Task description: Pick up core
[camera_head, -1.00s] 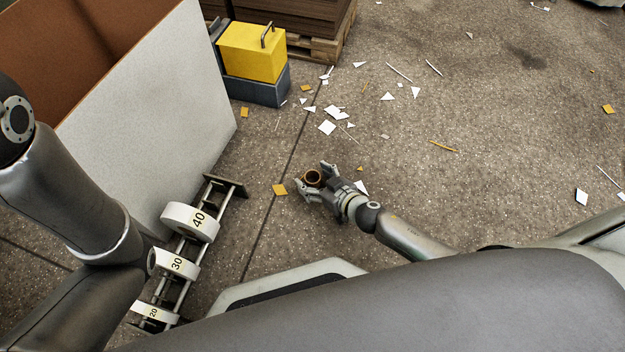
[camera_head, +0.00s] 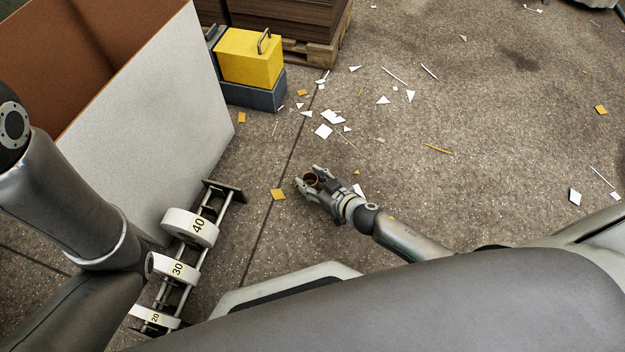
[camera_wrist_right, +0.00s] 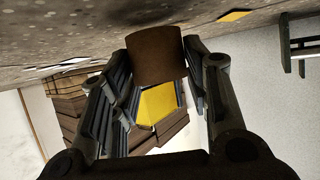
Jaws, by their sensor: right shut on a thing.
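The core is a short brown cardboard tube (camera_head: 312,180). It sits between the fingers of my right gripper (camera_head: 311,181), with its round opening facing up in the head view. In the right wrist view the brown core (camera_wrist_right: 156,55) fills the space between the two fingertips of my right gripper (camera_wrist_right: 158,62), which are shut on it. The floor shows close beyond the core; I cannot tell whether the core touches it. My left arm comes in from the left in the head view, but its gripper is not visible.
A rack with white rolls marked 40 (camera_head: 190,227), 30 and 20 stands at the lower left beside a large white panel (camera_head: 150,120). Stacked brown boards (camera_head: 290,18) lie on a pallet. Paper scraps litter the floor.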

